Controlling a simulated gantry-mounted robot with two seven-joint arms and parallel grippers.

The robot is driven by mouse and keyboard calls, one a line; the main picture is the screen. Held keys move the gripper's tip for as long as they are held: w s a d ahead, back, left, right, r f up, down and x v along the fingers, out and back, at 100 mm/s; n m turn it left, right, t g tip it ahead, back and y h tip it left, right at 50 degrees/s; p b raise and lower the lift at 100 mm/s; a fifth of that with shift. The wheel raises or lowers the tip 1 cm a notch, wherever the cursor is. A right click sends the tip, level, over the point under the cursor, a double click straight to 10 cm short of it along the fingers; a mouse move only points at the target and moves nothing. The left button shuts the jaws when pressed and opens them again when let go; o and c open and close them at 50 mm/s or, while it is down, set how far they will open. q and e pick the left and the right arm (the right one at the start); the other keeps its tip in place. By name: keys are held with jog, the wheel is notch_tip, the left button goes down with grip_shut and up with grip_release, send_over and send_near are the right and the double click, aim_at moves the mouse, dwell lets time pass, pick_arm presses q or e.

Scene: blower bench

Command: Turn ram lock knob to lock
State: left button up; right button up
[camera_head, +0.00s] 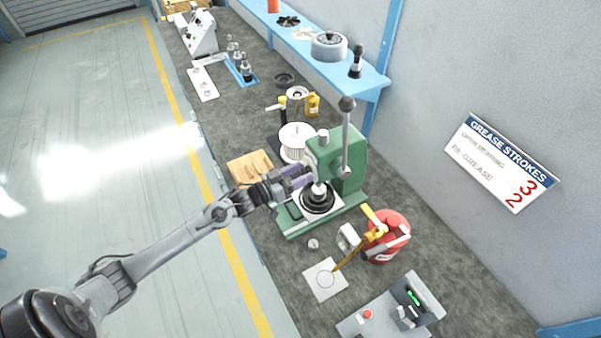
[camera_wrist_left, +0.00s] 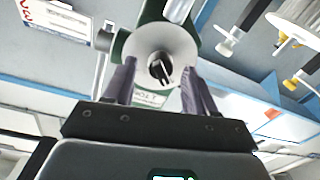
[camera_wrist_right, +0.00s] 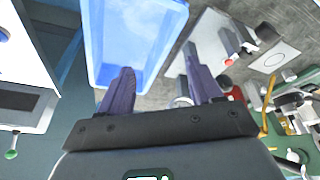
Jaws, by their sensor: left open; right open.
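The green press (camera_head: 345,160) stands on the bench with its lever up and a black round part under its ram. In the left wrist view a dark knob (camera_wrist_left: 160,68) with a raised grip bar sits at the centre of a pale round disc (camera_wrist_left: 143,40) on the press. I take it for the ram lock knob; its lock marking is not readable. My left gripper (camera_head: 300,177) is open at the press front, its fingers either side of the knob in the wrist picture. I cannot tell whether they touch it. My right gripper (camera_wrist_right: 158,65) is open and empty, away from the press.
A red container (camera_head: 387,240) with a yellow-topped pump stands right of the press. A white filter-like cylinder (camera_head: 297,142) and a wooden board (camera_head: 250,166) lie beyond it. A blue bin (camera_wrist_right: 135,35) is ahead of my right gripper. A blue shelf (camera_head: 310,50) runs along the wall.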

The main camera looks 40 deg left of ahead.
pick_arm(q)
jog(key=shift+w+d, duration=0.1)
jog(key=shift+w, duration=0.15)
grip_shut()
